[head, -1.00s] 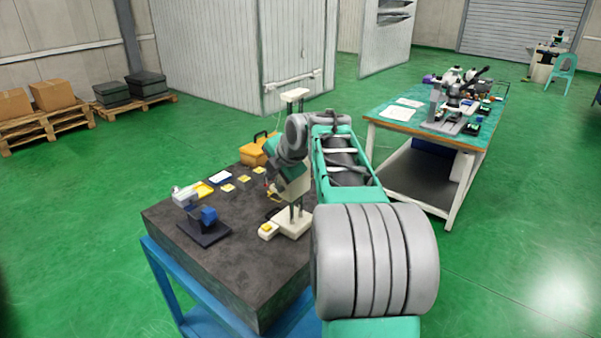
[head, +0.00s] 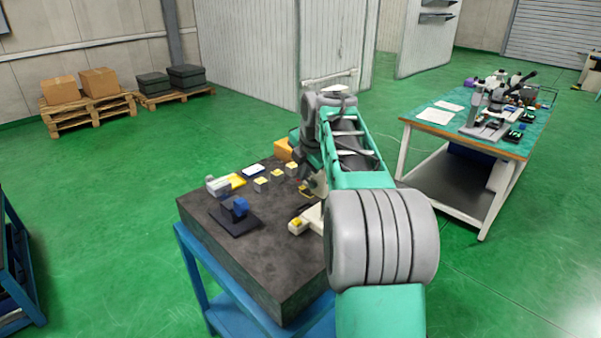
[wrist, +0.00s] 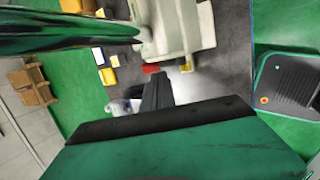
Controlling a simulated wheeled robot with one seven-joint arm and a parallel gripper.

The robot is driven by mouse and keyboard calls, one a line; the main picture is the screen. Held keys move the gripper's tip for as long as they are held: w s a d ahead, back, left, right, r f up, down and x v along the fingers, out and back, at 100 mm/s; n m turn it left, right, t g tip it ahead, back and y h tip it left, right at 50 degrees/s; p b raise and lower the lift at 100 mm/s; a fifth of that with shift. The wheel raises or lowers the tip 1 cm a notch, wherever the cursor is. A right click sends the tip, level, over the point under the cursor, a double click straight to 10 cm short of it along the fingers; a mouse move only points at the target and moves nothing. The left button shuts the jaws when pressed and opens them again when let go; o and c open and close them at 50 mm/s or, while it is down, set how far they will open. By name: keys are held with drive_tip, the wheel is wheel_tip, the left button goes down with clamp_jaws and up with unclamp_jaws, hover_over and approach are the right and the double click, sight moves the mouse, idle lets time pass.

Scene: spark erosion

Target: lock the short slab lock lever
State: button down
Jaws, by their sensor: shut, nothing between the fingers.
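The dark stone slab (head: 270,255) lies on a blue stand. A cream instrument (head: 311,219) stands on it, largely hidden behind my arm in the head view. In the wrist view the cream body (wrist: 180,28) is at the top, with a small red piece (wrist: 151,68) at its lower edge. The red piece may be the lock lever; its position, locked or not, cannot be told. My gripper (wrist: 157,78) is shut and empty, its dark fingertips just below the red piece. I cannot tell whether they touch. In the head view the fingertips are hidden.
Several small yellow-topped blocks (head: 261,184) and a dark-based holder with a blue part (head: 240,207) stand on the slab. An orange case (head: 284,149) is at its back. A workbench with microscopes (head: 490,110) stands to the right.

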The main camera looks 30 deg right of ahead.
drive_tip(key=shift+s, duration=0.1)
drive_tip(key=a+v, duration=0.2)
drive_tip(key=v, duration=1)
drive_tip(key=shift+a+r+b, duration=0.3)
drive_tip(key=shift+a+b, duration=0.15)
